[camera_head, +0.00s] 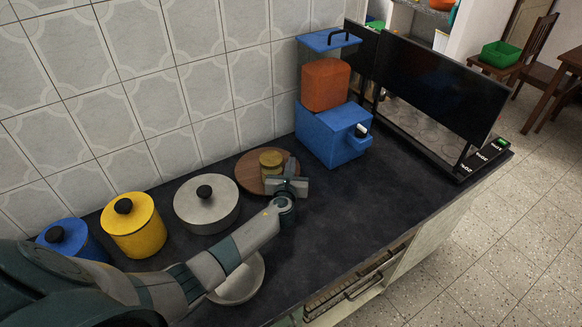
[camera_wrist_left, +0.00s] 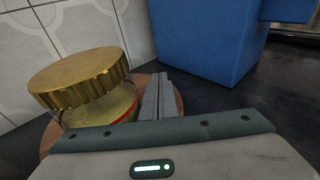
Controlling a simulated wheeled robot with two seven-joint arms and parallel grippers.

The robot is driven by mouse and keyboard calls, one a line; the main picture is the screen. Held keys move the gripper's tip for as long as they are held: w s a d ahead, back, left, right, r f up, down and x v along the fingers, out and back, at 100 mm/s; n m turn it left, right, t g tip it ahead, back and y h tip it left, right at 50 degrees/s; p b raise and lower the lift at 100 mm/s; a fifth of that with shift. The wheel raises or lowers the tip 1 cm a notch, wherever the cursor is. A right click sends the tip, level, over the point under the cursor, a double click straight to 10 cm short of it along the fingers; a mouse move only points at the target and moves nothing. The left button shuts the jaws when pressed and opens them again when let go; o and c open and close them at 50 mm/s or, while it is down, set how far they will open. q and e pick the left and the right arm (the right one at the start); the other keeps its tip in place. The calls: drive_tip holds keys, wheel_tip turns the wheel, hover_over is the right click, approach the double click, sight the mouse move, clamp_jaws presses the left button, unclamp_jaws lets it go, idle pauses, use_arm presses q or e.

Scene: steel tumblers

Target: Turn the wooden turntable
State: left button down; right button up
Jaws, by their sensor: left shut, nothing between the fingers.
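The wooden turntable (camera_head: 249,180) is a round brown disc on the dark counter near the tiled wall. In the left wrist view its edge (camera_wrist_left: 45,138) shows around the jar and behind my fingers. A jar with a gold lid (camera_head: 271,159) stands on it, and it is large in the left wrist view (camera_wrist_left: 80,80). My left gripper (camera_head: 291,164) is shut and empty at the turntable's right side, beside the jar. Its fingers (camera_wrist_left: 159,82) are together in the left wrist view. I cannot tell whether they touch the turntable. My right gripper is not in view.
A silver pot (camera_head: 206,211), a yellow canister (camera_head: 138,232) and a blue canister (camera_head: 85,243) stand left. A blue machine (camera_head: 325,135) stands behind right, with a dark screen (camera_head: 440,85) beyond. A pale bowl (camera_head: 240,286) is partly behind my arm. The counter's right-front area is clear.

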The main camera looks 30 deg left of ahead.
use_arm(q)
drive_tip(key=shift+w, duration=0.1)
drive_tip(key=shift+w+a+f+n+g+y+b, duration=0.2)
drive_tip(key=shift+w+n+g+y+b, duration=0.1)
drive_tip(key=shift+w+n+y+b, duration=0.25)
drive_tip(key=shift+w+a+r+n+y, duration=0.15)
drive_tip(key=shift+w+n+y, duration=0.1)
drive_tip(key=shift+y, duration=0.2)
drive_tip(key=shift+s, duration=0.1)
